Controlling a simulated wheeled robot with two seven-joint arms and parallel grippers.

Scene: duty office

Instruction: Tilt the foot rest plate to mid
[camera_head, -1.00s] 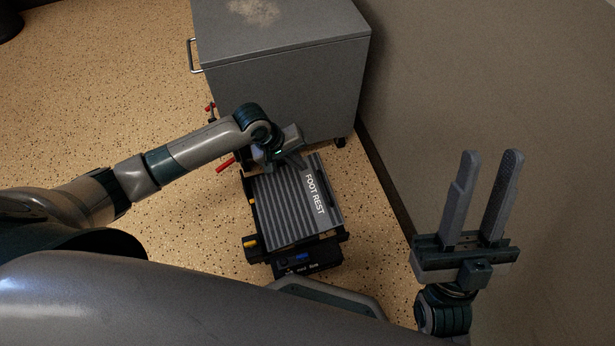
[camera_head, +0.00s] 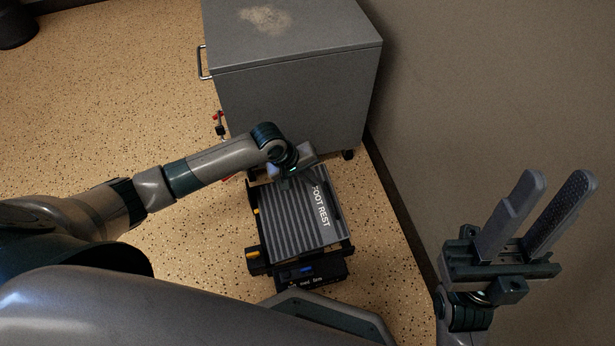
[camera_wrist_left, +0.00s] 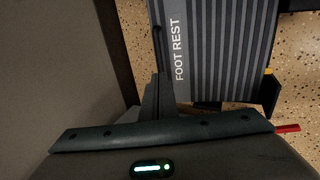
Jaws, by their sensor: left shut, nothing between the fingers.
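The foot rest is on the floor in front of a grey cabinet. Its dark ribbed plate (camera_head: 290,222) carries a lighter strip with the words FOOT REST; the plate also shows in the left wrist view (camera_wrist_left: 235,50). The near end of its base has a panel with a small blue display (camera_head: 306,269), too small to read. My left gripper (camera_head: 315,183) is shut and empty at the plate's far right corner. In the left wrist view its fingers (camera_wrist_left: 157,45) lie along the plate's lettered edge; contact cannot be told. My right gripper (camera_head: 557,192) is open and empty near the wall.
The grey cabinet (camera_head: 290,105) on casters stands just beyond the foot rest. A wall (camera_head: 470,90) runs along the right. A red-handled part (camera_head: 218,117) shows by the cabinet's left side.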

